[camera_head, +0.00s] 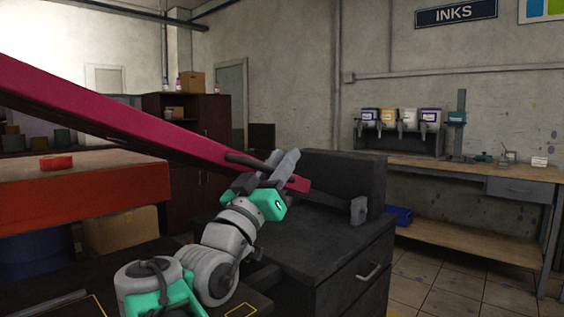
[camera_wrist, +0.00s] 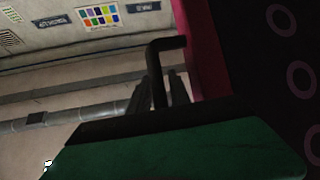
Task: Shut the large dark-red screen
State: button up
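The large dark-red screen (camera_head: 130,115) is raised and tilted in the head view, running from the upper left down to the middle. Its frame edge also shows at the right of the wrist view (camera_wrist: 205,50), beside a dark surface with circle marks. A black bent handle (camera_head: 247,160) is on the frame near its lower end, and it stands up in the wrist view (camera_wrist: 158,65). My gripper (camera_head: 285,160) is at the handle, with its grey fingers close around or beside it in the wrist view (camera_wrist: 158,90). Whether they grip it is unclear.
A dark cabinet (camera_head: 330,240) with a drawer stands below the screen's lower end. An orange-red table (camera_head: 80,190) is at the left. A wooden workbench (camera_head: 460,170) with ink dispensers (camera_head: 400,120) is at the back right. The tiled floor at the lower right is clear.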

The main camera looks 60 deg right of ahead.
jog(key=b+v, duration=0.7)
jog(key=b, duration=0.1)
jog(key=shift+a+f+b, duration=0.2)
jog(key=shift+a+b, duration=0.15)
jog(key=shift+b, duration=0.05)
jog(key=shift+c, duration=0.2)
